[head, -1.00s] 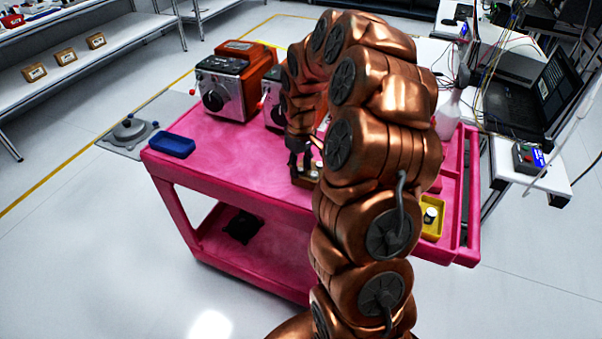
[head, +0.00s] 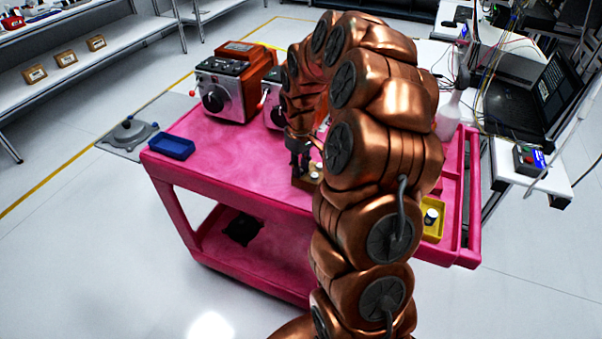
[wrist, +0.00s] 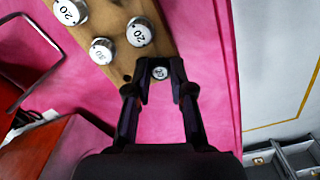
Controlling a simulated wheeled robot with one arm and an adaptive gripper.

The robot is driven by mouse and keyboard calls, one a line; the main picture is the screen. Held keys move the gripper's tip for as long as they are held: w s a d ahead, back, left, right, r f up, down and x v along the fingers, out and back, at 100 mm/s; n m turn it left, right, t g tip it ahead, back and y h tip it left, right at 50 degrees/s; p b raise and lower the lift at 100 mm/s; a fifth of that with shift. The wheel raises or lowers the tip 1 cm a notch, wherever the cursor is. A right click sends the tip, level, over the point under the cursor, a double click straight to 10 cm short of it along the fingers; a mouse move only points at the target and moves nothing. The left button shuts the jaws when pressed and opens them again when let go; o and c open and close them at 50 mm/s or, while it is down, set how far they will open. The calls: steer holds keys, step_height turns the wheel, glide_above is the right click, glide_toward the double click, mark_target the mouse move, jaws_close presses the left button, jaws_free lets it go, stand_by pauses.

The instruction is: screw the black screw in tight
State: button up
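My gripper (head: 299,165) is at the front edge of the pink cart, pointing down over a small wooden block (head: 309,183). In the wrist view the wooden block (wrist: 122,45) carries several round silver pieces with number labels (wrist: 139,32). A smaller round piece with a pale numbered top (wrist: 160,73) sits at the block's end, between the two fingertips of my gripper (wrist: 161,72). The fingertips are close on both sides of it; I cannot tell whether they touch it. I cannot make out a black screw in either view.
The pink cart top (head: 235,160) is clear left of the block. A blue tray (head: 171,146) lies at its left edge, and an orange-and-silver machine (head: 228,85) stands behind. A yellow bin (head: 433,222) is on the right. The wrist view shows floor (wrist: 270,60) beyond the cart edge.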

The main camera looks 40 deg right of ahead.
jaws_close()
steer(key=shift+r+p, duration=0.3)
steer(key=shift+r, duration=2.2)
